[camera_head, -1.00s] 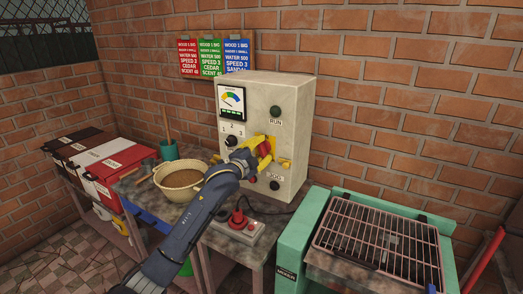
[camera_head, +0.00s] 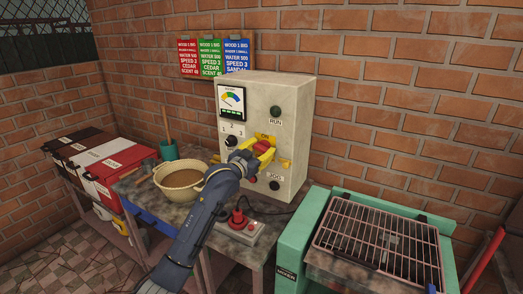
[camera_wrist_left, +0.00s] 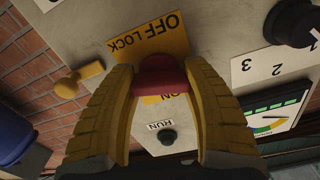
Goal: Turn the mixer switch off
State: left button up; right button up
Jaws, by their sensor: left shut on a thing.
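The mixer control box (camera_head: 292,110) is a tall pale cabinet against the brick wall. Its red switch handle (camera_head: 263,146) sits on a yellow plate on the front face. My left gripper (camera_head: 256,152) is at the handle with its yellow fingers shut on it. In the left wrist view the red handle (camera_wrist_left: 163,75) lies between the two fingertips. A yellow OFF LOCK label (camera_wrist_left: 150,40) shows beyond it, and an ON label (camera_wrist_left: 166,99) is partly hidden on the near side. My right gripper is not in view.
A green RUN button (camera_head: 275,111), a numbered knob (camera_head: 231,141) and a JOG button (camera_head: 275,185) are on the same face. A mixer with a wire grille (camera_head: 375,240) is at right.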

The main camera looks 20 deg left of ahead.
pick_arm(q)
jog(key=shift+n, duration=1.7)
jog(key=o, duration=1.3)
jog(key=shift+s, duration=0.1)
jog(key=v, duration=1.1)
jog(key=shift+s+a, duration=0.2)
jog(key=shift+s, duration=0.2)
